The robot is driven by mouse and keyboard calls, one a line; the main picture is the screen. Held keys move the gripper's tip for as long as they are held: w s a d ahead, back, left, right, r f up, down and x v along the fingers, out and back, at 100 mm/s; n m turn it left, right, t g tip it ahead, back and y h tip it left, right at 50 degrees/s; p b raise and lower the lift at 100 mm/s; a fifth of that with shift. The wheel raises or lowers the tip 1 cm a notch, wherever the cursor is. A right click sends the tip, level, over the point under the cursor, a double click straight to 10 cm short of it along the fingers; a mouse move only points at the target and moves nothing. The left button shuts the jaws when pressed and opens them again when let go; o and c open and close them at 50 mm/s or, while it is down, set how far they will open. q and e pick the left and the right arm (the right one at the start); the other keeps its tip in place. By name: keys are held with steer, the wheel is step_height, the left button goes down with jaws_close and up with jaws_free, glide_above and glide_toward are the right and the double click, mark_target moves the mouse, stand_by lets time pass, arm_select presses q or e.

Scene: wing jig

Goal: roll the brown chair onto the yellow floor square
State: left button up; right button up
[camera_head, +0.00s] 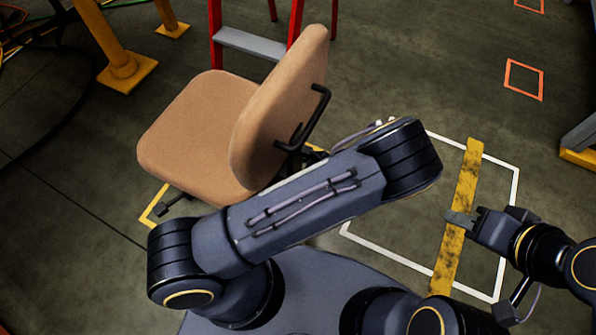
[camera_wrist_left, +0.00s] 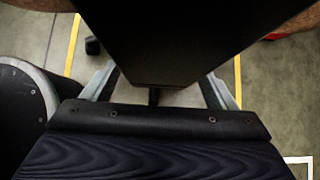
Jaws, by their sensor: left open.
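The brown chair (camera_head: 190,130) stands upright on its base at left of centre in the head view, its backrest toward my left arm. The yellow floor square (camera_head: 153,205) shows as short outline pieces beside and behind the chair; the chair hides most of it. Yellow lines (camera_wrist_left: 72,45) also run on both sides in the left wrist view. My left gripper (camera_wrist_left: 156,88) is open, its fingers either side of a dark chair part (camera_wrist_left: 165,45); contact cannot be told. It is hidden in the head view. My right gripper (camera_head: 460,218) is over a worn yellow strip, away from the chair.
A white floor outline (camera_head: 390,255) lies right of the chair, with the yellow strip (camera_head: 465,180) crossing it. A red ladder (camera_head: 215,35) stands close behind the chair, and a yellow post (camera_head: 110,45) at back left. Open floor lies at upper right, around an orange outline (camera_head: 524,62).

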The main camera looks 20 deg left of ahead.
arm_select(q)
steer(key=p+v, duration=0.2)
steer(key=v, duration=0.6)
steer(key=shift+f, duration=0.1)
stand_by(0.4)
